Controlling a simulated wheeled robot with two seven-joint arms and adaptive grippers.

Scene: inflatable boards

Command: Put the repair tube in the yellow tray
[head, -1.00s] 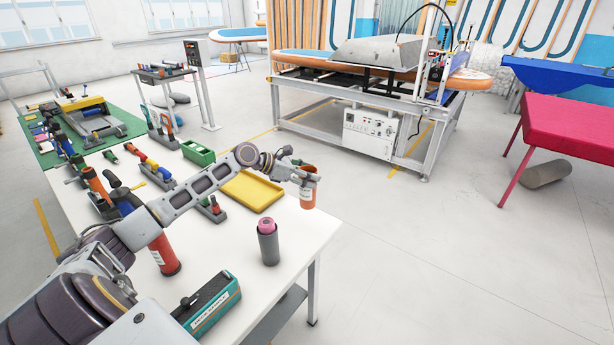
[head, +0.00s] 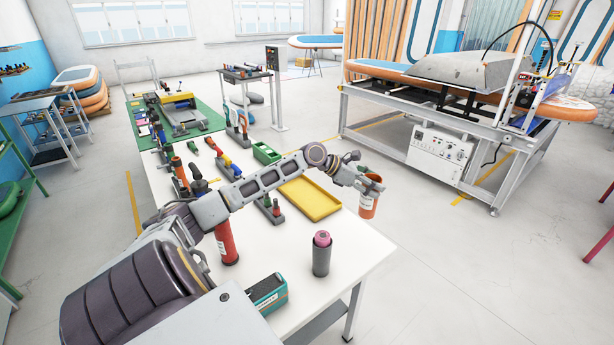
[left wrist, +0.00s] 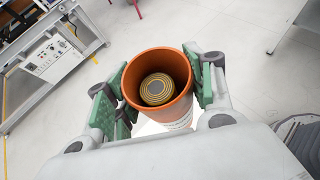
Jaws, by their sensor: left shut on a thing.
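An orange open-topped tube with a white label (head: 369,206), which I take for the repair tube, is in my left gripper (head: 368,182). The left gripper is shut on it, just right of the yellow tray (head: 327,210) in the head view. In the left wrist view, the green-padded fingers press on both sides of the orange tube (left wrist: 133,83), and a round ringed thing shows inside it. The yellow tray lies empty near the right edge of the white table. My right gripper is out of view.
On the white table (head: 270,245) stand a grey cylinder with a pink top (head: 321,254), a red cylinder (head: 227,243) and a teal box (head: 267,293). A green bin (head: 265,153) is behind the tray. Floor is clear right of the table.

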